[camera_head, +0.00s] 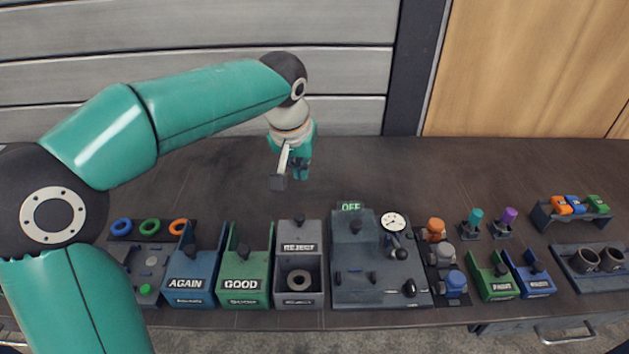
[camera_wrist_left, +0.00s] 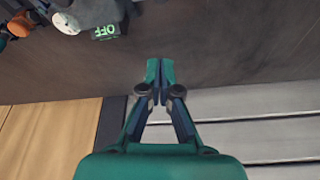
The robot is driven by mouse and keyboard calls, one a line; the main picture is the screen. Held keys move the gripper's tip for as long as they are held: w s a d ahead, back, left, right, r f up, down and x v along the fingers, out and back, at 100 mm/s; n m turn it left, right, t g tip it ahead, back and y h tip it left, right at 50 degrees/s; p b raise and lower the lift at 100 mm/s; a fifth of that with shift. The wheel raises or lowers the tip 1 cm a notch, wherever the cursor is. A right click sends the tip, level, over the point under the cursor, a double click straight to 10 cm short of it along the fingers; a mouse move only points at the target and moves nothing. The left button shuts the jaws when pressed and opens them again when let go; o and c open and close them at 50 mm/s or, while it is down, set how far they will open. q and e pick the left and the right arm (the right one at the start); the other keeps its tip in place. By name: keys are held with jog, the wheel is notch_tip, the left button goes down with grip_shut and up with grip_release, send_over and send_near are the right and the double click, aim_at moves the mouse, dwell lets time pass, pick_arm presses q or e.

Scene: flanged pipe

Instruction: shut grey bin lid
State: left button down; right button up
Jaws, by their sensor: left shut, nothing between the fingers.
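The grey bin (camera_head: 299,299), marked REJECT, stands on the dark bench, third in the row of bins. Its grey lid (camera_head: 312,232) stands raised at the back, with a dark knob and a REJECT label. A grey ring-shaped part (camera_head: 299,281) shows inside the open bin. My left gripper (camera_head: 302,174) is shut and empty. It is beyond the grey bin, over the back of the bench, apart from the lid. It also shows shut in the left wrist view (camera_wrist_left: 160,72), where the grey bin is not seen. My right gripper is not in view.
A blue AGAIN bin (camera_head: 190,298) and green GOOD bin (camera_head: 242,299) stand left of the grey bin. A grey test panel (camera_head: 365,295) with a dial and green OFF sign (camera_head: 351,207) stands close on its right. The back of the bench is clear.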

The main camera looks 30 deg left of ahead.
aim_at(305, 246)
pick_arm(q)
notch_tip(305, 246, down, 9)
jog(key=shift+d+f+p, duration=0.2)
jog(key=shift+p, duration=0.1)
dwell(0.4)
jog(key=s+d+b, duration=0.1)
jog(key=s, duration=0.1)
jog(key=s+d+b, duration=0.2)
jog(key=s, duration=0.1)
jog(key=s+d+b, duration=0.1)
jog(key=s, duration=0.1)
jog(key=shift+s+d+f+b, duration=0.1)
jog(key=shift+s+d+b, duration=0.1)
jog(key=shift+d+b, duration=0.15)
jog(key=shift+s, duration=0.15)
